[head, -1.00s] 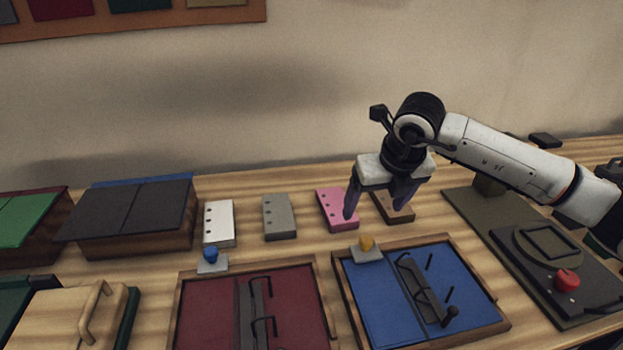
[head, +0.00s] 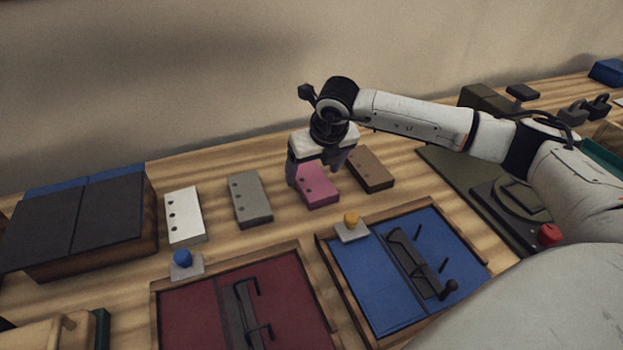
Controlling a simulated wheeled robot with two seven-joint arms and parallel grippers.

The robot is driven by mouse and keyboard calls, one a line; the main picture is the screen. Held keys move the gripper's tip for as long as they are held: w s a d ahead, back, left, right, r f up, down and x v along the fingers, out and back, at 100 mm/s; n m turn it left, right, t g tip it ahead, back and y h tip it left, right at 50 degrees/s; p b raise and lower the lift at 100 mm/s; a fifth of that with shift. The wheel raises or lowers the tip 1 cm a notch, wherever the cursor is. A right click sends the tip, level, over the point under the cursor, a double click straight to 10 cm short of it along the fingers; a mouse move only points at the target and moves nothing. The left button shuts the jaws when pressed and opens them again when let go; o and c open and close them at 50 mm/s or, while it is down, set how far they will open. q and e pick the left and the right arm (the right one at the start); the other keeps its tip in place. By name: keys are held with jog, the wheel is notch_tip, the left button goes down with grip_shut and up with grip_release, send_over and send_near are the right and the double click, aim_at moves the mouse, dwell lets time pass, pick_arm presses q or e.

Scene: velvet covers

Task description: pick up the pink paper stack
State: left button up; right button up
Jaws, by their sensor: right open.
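The pink paper stack (head: 319,190) lies flat on the wooden table, with a row of dark holes along its left side. It is between the grey stack and the brown stack. My right gripper (head: 314,178) is open above the pink stack, pointing down. One finger hangs at the stack's left edge and the other is behind its upper right part. The gripper hides the stack's far end. I cannot tell whether the fingers touch it. My left gripper is not in view.
A grey stack (head: 250,199) and a white stack (head: 185,217) lie to the left, a brown stack (head: 371,169) close on the right. In front are a red binder tray (head: 200,310) and a blue binder tray (head: 375,290), with a yellow knob (head: 351,218) near the pink stack.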

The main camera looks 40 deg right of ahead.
jog(key=shift+x, duration=1.05)
jog(key=shift+w+r, duration=0.1)
jog(key=c, duration=1.3)
